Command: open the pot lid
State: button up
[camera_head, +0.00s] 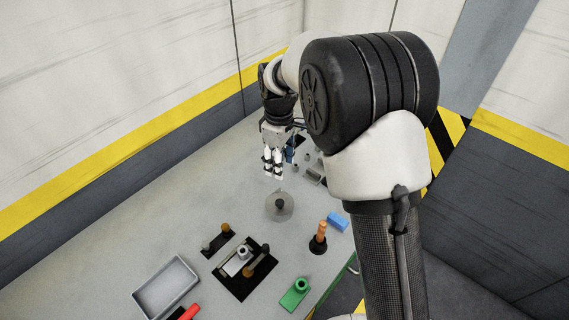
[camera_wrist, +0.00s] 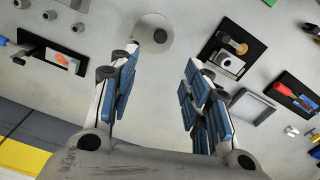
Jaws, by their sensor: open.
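The pot lid (camera_head: 270,213) is a round grey disc with a dark knob (camera_head: 280,203) at its middle, lying on the grey table. In the wrist view the lid (camera_wrist: 145,28) and its knob (camera_wrist: 160,36) show just beyond the fingertips, near the top edge. My gripper (camera_head: 273,174) points down above the table, behind the lid in the head view and apart from it. In the wrist view my gripper (camera_wrist: 160,65) is open and empty, its two fingers wide apart. Whether a pot body is under the lid I cannot tell.
A grey tray (camera_head: 165,287), black plates with knobs (camera_head: 245,289), a green block (camera_head: 295,294), a blue block (camera_head: 338,222) and an upright orange-handled item (camera_head: 319,238) stand nearer the front. Small grey pegs (camera_wrist: 61,34) stand left of the lid in the wrist view. Table left of the lid is clear.

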jog(key=b, duration=0.3)
send_near(280, 202)
notch_tip(280, 202, down, 8)
jog(key=shift+f, duration=0.15)
jog(key=shift+c, duration=0.5)
grip_shut()
